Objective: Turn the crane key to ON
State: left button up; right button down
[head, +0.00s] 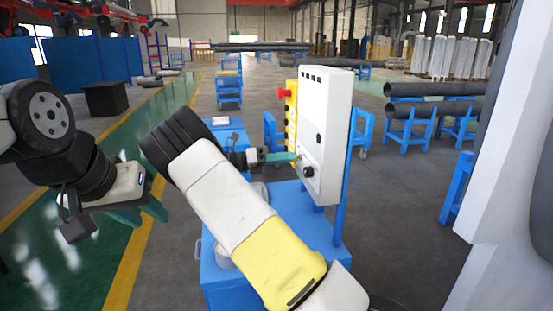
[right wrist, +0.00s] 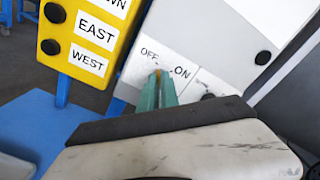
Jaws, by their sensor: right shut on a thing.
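The white control box (head: 325,125) stands upright on a blue post above a blue cart. The right wrist view shows its OFF and ON labels (right wrist: 180,71) on a pale plate. My right gripper (head: 296,156) reaches the box's front face, its green fingers (right wrist: 157,90) shut at the labels. The crane key (right wrist: 157,73) is between the fingertips, mostly hidden, with only a small brownish bit showing. Its exact angle cannot be told. My left gripper (head: 142,211) hangs at the left, away from the box, its teal fingers apart and empty.
A yellow button box (head: 291,115) with a red button is beside the white box; EAST and WEST labels (right wrist: 93,48) show close up. A black knob (head: 308,171) sits low on the white box. The blue cart (head: 222,283) is below. Pipes on blue stands (head: 428,110) are farther back.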

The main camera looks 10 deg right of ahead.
jog(key=shift+m, duration=8.5)
jog(key=c, duration=1.6)
grip_release()
jog(key=shift+a, duration=0.15)
